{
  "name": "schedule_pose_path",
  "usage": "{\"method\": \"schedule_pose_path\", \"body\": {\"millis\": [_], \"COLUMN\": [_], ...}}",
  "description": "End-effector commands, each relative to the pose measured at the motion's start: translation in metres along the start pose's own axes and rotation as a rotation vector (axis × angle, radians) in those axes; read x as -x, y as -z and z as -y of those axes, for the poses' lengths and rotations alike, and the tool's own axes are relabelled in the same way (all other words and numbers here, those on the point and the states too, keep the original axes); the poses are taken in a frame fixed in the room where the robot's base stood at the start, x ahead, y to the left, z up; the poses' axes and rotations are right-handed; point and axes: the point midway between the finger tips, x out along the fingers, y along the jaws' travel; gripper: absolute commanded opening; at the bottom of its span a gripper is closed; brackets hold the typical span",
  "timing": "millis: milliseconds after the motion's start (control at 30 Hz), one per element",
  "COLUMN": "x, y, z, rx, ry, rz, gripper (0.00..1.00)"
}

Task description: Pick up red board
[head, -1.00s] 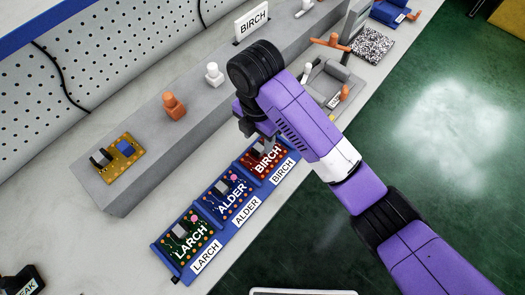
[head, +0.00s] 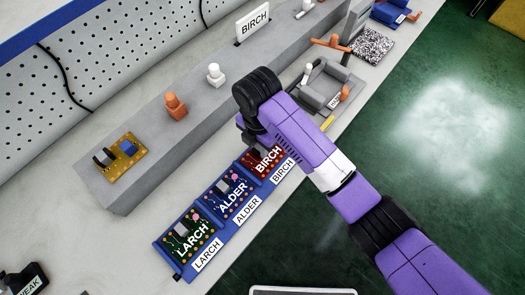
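The red board (head: 263,162) lettered BIRCH sits in the far right place of a blue rack (head: 211,249), behind a white BIRCH label. My arm reaches in from the lower right, and its dark wrist hangs over the red board and hides part of it. My gripper (head: 254,150) is mostly hidden behind the wrist, low at the board's upper left side. I cannot see its fingertips clearly, nor whether they touch the board.
A blue ALDER board (head: 230,194) and a green LARCH board (head: 190,237) fill the rack's other places. A grey ledge (head: 140,178) behind the rack carries a gold board (head: 120,159), an orange peg (head: 175,105) and a white peg (head: 215,74). A grey fixture (head: 326,86) stands beyond my wrist.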

Motion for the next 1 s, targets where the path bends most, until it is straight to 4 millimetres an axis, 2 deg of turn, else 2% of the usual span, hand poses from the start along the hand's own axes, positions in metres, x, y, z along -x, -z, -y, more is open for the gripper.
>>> {"method": "schedule_pose_path", "body": {"millis": [433, 633, 867, 1000], "x": [0.002, 0.015, 0.057, 0.098], "y": [0.000, 0.000, -0.001, -0.002], "z": [0.000, -0.001, -0.002, -0.001], "rx": [0.000, 0.000, 0.002, 0.001], "ry": [-0.001, -0.002, -0.006, -0.004], "rz": [0.000, 0.000, 0.002, 0.005], "gripper": [0.00, 0.00, 0.00, 0.00]}}
